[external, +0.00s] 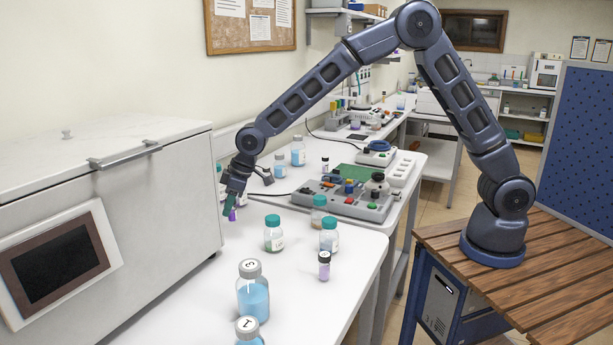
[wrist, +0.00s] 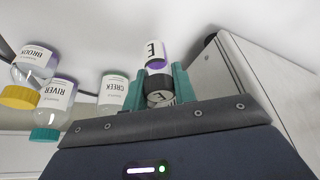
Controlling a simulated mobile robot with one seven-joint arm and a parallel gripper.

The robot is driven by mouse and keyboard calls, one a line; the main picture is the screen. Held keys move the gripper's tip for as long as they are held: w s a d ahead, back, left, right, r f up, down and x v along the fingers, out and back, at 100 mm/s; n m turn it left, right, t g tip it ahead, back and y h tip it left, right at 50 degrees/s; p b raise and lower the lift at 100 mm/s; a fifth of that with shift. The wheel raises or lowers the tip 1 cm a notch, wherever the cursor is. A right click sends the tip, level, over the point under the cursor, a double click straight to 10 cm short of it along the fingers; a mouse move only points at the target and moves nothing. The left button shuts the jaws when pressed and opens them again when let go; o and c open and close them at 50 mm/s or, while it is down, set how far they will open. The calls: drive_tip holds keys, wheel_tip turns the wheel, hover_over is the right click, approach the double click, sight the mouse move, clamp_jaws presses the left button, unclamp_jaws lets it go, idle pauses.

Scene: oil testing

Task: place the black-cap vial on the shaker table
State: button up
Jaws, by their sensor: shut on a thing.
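My gripper (external: 230,203) is low over the white bench, close to the right side of the big white box. In the wrist view my gripper (wrist: 159,74) has its teal fingers on both sides of a small vial (wrist: 157,52) and is shut on it. The vial has a dark cap, purple contents and a white label with a letter E. In the external view its purple end (external: 232,215) shows below the fingers. I cannot tell for sure whether it touches the bench, or which device is the shaker table.
Grey-capped blue bottles (external: 253,293) stand in front. A grey device with coloured parts (external: 345,198) and a green mat (external: 363,157) lie behind. The white box (external: 160,240) bounds the left.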

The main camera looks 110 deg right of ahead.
sight(229, 221)
drive_tip(key=shift+f, duration=2.4)
drive_tip(key=shift+f, duration=0.1)
drive_tip(key=o, duration=1)
drive_tip(key=shift+c, duration=0.2)
